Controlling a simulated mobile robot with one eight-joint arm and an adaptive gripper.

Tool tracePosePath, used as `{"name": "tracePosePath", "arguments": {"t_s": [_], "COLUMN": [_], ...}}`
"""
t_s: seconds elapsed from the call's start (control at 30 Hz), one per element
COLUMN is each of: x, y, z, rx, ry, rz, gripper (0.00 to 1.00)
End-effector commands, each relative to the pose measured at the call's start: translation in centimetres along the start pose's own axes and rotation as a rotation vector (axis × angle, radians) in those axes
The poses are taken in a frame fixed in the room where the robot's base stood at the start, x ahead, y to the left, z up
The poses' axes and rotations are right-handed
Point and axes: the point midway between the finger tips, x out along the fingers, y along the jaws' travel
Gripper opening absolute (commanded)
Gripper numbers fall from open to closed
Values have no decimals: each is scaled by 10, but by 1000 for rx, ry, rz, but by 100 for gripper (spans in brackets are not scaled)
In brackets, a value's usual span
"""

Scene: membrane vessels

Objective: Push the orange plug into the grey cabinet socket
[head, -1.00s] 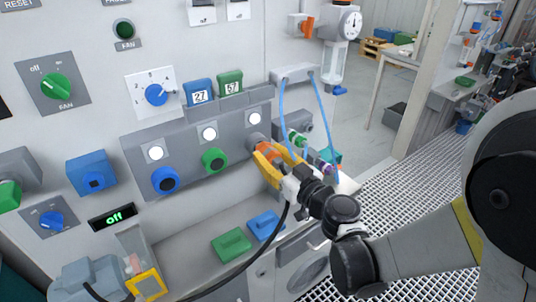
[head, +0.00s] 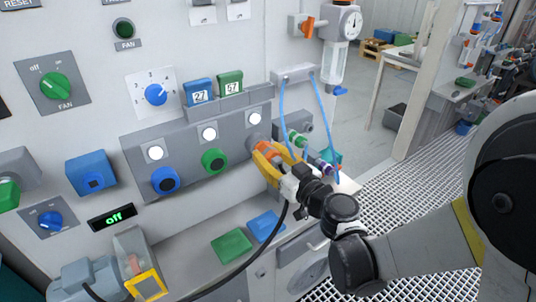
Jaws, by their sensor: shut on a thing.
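The orange plug (head: 266,149) is between the yellow fingers of my gripper (head: 267,158), which is shut on it. The plug points at the right end of the grey socket panel (head: 190,147) on the cabinet front. The grey socket (head: 254,138) there is mostly hidden behind the plug and fingers. The plug's front is at or very near the socket; I cannot tell how deep it sits. A black cable (head: 262,245) hangs from below the gripper to the lower left.
A blue plug (head: 165,180) and a green plug (head: 214,160) sit in the panel to the left. Blue hoses (head: 321,112), a green fitting (head: 298,139) and a gauge column (head: 338,45) are close on the right. A green block (head: 231,245) and a blue block (head: 265,225) lie on the ledge below.

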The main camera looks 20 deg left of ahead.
Motion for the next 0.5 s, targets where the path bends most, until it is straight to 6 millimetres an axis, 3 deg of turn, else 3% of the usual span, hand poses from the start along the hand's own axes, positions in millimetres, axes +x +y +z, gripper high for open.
{"name": "tracePosePath", "arguments": {"t_s": [0.33,0.37,0.4,0.43,0.5], "x": [7,8,7,7,7], "y": [0,0,0,0,0], "z": [0,0,0,0,0], "rx": [0,0,0,0,0], "ry": [0,0,0,0,0], "rz": [-1,-1,-1,-1,-1], "gripper": [0,36,48,55,55]}}
